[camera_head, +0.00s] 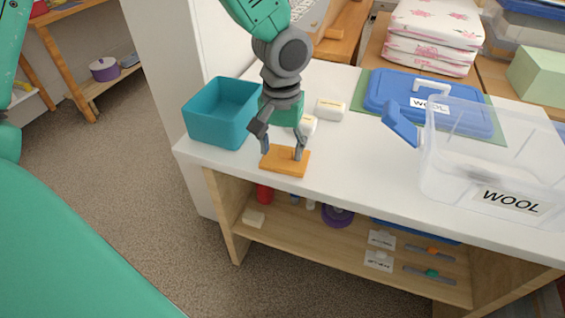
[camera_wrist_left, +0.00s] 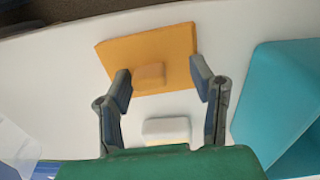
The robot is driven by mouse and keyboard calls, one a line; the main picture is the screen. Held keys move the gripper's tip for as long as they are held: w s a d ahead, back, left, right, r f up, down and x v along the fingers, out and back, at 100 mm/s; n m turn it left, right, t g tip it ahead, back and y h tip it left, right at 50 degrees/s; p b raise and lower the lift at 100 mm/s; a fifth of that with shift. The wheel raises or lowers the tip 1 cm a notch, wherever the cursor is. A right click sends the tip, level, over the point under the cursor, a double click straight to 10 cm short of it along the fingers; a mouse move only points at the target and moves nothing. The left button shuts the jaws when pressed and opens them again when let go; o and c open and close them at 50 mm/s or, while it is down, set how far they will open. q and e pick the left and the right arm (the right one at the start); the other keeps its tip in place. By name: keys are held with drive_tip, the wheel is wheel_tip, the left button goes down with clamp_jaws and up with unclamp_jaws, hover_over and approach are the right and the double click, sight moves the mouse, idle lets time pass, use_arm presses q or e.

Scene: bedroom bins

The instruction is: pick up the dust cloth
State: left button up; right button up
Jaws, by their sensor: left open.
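The dust cloth, which I take to be the flat orange piece (camera_head: 276,166), lies near the front edge of the white tabletop. It has a small raised block or fold at its middle, clearest in the left wrist view (camera_wrist_left: 150,74). My left gripper (camera_head: 282,152) is just over it, pointing down. Its two fingers (camera_wrist_left: 160,85) are open and stand apart on either side of the raised part, with nothing between them gripped. Whether the fingertips touch the cloth I cannot tell. My right gripper is not in view.
A teal open bin (camera_head: 212,120) stands left of the gripper. Small white blocks (camera_head: 330,109) lie behind it. To the right are a clear WOOL box (camera_head: 455,165) and a blue lid (camera_head: 385,92) on a green mat (camera_head: 362,90). Below is a wooden shelf (camera_head: 330,238) with small items.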

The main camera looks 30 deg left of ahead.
sight(287, 148)
use_arm(q)
drive_tip(key=shift+d, duration=0.65)
drive_tip(key=shift+c, duration=0.8)
drive_tip(key=shift+d+r, duration=0.1)
drive_tip(key=shift+d, duration=0.1)
clamp_jaws()
drive_tip(key=shift+a, duration=0.45)
drive_tip(key=shift+a+r, duration=0.1)
drive_tip(key=shift+r, duration=0.05)
drive_tip(key=r+p, duration=0.1)
drive_tip(key=r, duration=0.2)
drive_tip(key=r+p, duration=0.1)
drive_tip(key=r, duration=0.2)
drive_tip(key=r+p, duration=0.1)
drive_tip(key=r, duration=0.2)
drive_tip(key=shift+d+p, duration=0.4)
drive_tip(key=shift+a+r, duration=0.15)
drive_tip(key=shift+r, duration=0.15)
drive_tip(key=shift+a, duration=0.15)
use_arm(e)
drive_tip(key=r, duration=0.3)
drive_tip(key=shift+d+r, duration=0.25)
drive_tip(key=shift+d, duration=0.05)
